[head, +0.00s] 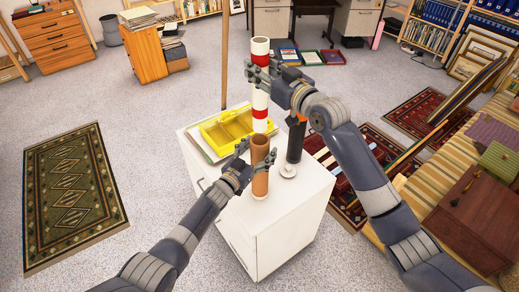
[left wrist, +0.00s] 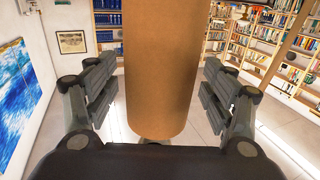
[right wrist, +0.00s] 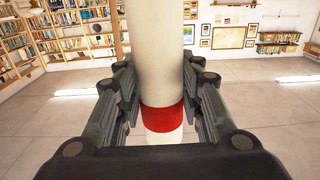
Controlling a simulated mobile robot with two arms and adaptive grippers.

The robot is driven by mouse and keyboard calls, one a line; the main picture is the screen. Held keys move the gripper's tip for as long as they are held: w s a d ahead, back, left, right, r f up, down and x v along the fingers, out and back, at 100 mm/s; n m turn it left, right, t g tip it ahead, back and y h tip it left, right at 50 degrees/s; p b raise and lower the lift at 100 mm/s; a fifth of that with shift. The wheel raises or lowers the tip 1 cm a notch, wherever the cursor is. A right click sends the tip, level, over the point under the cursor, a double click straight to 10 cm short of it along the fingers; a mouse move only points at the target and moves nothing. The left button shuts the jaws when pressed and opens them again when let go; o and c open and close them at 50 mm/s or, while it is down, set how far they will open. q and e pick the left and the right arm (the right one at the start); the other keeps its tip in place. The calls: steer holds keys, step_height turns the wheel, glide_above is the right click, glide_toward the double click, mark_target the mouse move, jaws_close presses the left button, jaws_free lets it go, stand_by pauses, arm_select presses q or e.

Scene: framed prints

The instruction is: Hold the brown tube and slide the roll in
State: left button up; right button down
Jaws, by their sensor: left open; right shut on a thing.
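The brown tube (head: 260,180) stands upright on the white cabinet top. My left gripper (head: 256,158) is open around it; in the left wrist view the tube (left wrist: 162,70) is between the spread fingers, with a gap on each side. The white roll (head: 260,98) with red bands is held upright by my right gripper (head: 262,74), which is shut on it near its upper part. In the right wrist view the roll (right wrist: 155,55) is between the fingers. In the head view its lower end shows just above the tube's rim; whether it is over or behind the tube I cannot tell.
On the white cabinet (head: 262,222) a yellow divided tray (head: 212,137) lies at the back left. A black cylinder (head: 295,145) with an orange band stands right of the tube, and a small white round piece (head: 288,170) lies near it. The floor left of the cabinet is open.

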arm_select(q)
steer(key=shift+d, duration=0.1)
steer(key=c, duration=1.4)
stand_by(0.5)
